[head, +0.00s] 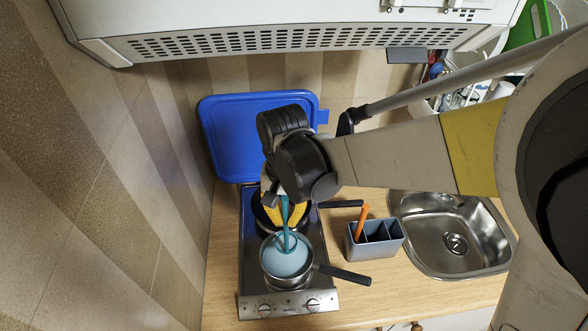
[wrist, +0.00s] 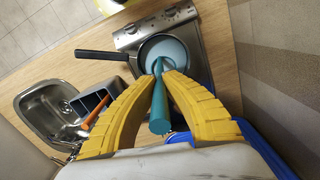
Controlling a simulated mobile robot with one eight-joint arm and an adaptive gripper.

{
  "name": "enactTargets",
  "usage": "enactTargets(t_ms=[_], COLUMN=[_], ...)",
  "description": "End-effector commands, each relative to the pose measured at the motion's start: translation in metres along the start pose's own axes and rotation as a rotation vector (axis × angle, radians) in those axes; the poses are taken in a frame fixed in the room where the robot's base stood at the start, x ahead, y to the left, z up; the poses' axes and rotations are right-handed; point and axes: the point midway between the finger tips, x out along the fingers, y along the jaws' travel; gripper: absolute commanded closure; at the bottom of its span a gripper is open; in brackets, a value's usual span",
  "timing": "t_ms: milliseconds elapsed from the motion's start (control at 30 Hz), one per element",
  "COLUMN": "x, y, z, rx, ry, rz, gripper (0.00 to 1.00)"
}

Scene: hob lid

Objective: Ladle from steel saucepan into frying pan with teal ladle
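The steel saucepan (head: 266,273) stands on the front of the hob, its black handle to the right, with light blue contents. It also shows in the wrist view (wrist: 142,60). The dark frying pan (head: 259,214) sits behind it, partly hidden by my gripper, its handle pointing right. My gripper (head: 285,207) is above the pans with its yellow fingers closed around the handle of the teal ladle (wrist: 159,105). The ladle (head: 286,228) is roughly upright, and its lower end reaches into the saucepan. Its bowl is not clearly visible, and I cannot tell whether it is filled.
The blue hob lid (head: 225,140) stands raised behind the hob. A grey caddy (head: 372,246) with an orange-handled utensil (head: 362,222) stands right of the hob, and a steel sink (head: 430,215) lies beyond. The extractor hood (head: 300,40) hangs above. A wall is at left.

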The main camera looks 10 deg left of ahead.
Motion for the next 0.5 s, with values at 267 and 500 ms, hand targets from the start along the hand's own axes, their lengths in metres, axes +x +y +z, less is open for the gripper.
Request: enactTargets(t_ms=[267,500], x=[0.0003,0.0003], y=[0.0000,-0.0015], z=[0.0000,-0.0075], rx=[0.000,0.001], ry=[0.000,0.000], rz=[0.000,0.000], gripper=[1.00,1.00])
